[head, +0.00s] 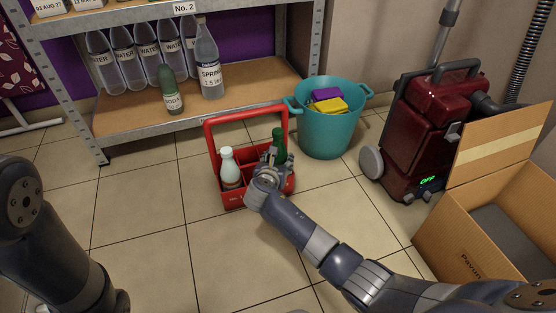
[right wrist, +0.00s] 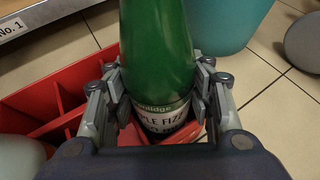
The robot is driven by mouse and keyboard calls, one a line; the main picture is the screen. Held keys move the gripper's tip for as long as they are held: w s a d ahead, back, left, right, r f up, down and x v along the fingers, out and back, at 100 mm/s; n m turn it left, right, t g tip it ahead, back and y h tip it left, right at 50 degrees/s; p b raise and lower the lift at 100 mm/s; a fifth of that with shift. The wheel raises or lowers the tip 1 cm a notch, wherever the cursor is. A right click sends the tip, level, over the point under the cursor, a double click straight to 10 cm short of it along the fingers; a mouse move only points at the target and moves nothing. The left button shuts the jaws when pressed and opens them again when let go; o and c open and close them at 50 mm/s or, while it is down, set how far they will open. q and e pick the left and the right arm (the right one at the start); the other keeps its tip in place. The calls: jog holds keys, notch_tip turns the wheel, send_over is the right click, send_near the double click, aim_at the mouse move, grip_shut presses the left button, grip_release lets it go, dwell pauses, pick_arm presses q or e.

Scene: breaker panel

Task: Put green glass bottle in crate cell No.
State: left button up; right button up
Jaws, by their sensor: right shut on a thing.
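The green glass bottle (head: 279,143) stands roughly upright at the right side of the red crate (head: 236,201). My right gripper (head: 269,160) is shut around it. In the right wrist view the green bottle (right wrist: 158,45) sits between both fingers, with its pale label low between them. The gripper hides its base, so I cannot tell whether it rests on the cell floor. A white bottle (head: 230,170) stands in a left cell of the crate. Empty cells of the crate (right wrist: 60,88) show left of the green bottle. My left gripper is out of view.
A shelf (head: 135,108) behind holds water bottles, a clear bottle (head: 208,65) and another green bottle (head: 169,92). A teal bucket (head: 328,133) stands close right of the crate. A red vacuum (head: 415,140) and cardboard box (head: 455,245) are farther right. Floor left of the crate is clear.

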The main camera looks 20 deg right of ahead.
jog(key=shift+f, duration=0.25)
jog(key=o, duration=1.2)
jog(key=shift+f, duration=0.15)
jog(key=shift+s+f, duration=0.1)
